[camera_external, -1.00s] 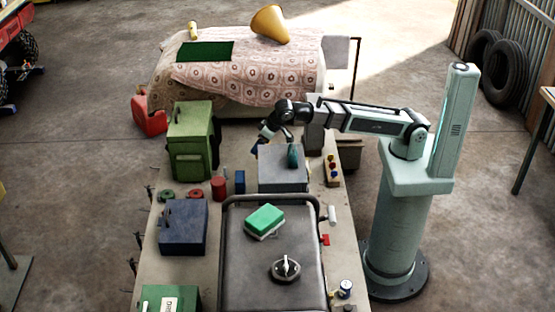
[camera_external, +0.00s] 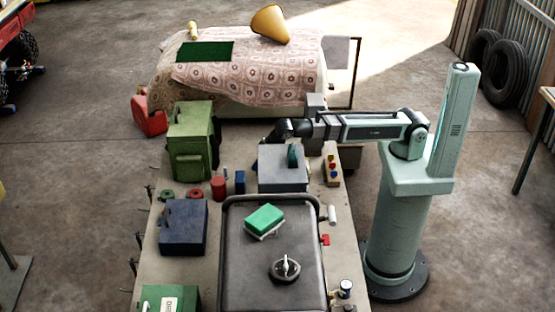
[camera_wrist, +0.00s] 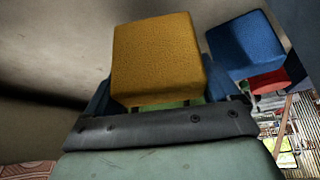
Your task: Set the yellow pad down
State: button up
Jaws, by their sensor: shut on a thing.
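The yellow pad (camera_wrist: 158,55) is a square, rough-surfaced block in the wrist view. My gripper (camera_wrist: 160,88) is shut on it, with a blue finger at each side of the pad. In the external view my wrist (camera_external: 290,130) is low behind the grey box (camera_external: 282,178). That box hides the fingers and the pad there. I cannot tell whether the pad touches the bench top.
A blue block (camera_wrist: 246,45) and a red object (camera_wrist: 269,82) lie right of the pad in the wrist view. The green case (camera_external: 190,140) stands left of my wrist. A green-and-white sponge (camera_external: 264,219) rests on the dark tray (camera_external: 240,280).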

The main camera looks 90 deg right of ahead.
jog(key=shift+f, duration=1.6)
jog(key=o, duration=0.8)
jog(key=shift+f, duration=0.1)
jog(key=shift+c, duration=0.2)
jog(key=v, duration=1.2)
